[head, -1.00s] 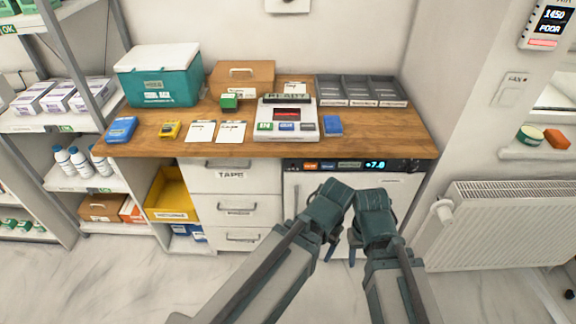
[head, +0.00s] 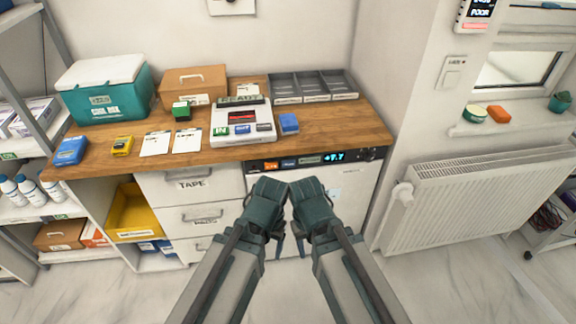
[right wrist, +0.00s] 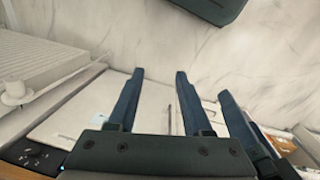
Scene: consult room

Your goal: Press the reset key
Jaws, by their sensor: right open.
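Below the worktop's front edge, the white appliance has a dark control strip (head: 312,161) with an orange key (head: 271,167), a blue key (head: 289,163), a grey key or label (head: 310,160), a lit display (head: 334,157) and a knob. The key lettering is too small to read, so I cannot tell which is reset. On the worktop, a white device (head: 241,125) reads READY and has green, blue and grey keys. My right gripper (head: 318,232) is open and empty, low before the appliance; its fingers show in the right wrist view (right wrist: 160,100). My left gripper (head: 264,232) is beside it, its jaws unclear.
The wooden worktop (head: 330,135) also carries a teal cooler (head: 105,92), a cardboard box (head: 194,85), grey trays (head: 313,85) and a blue block (head: 289,123). Drawers (head: 190,185) stand left of the appliance, a radiator (head: 460,195) to the right. Floor is clear in front.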

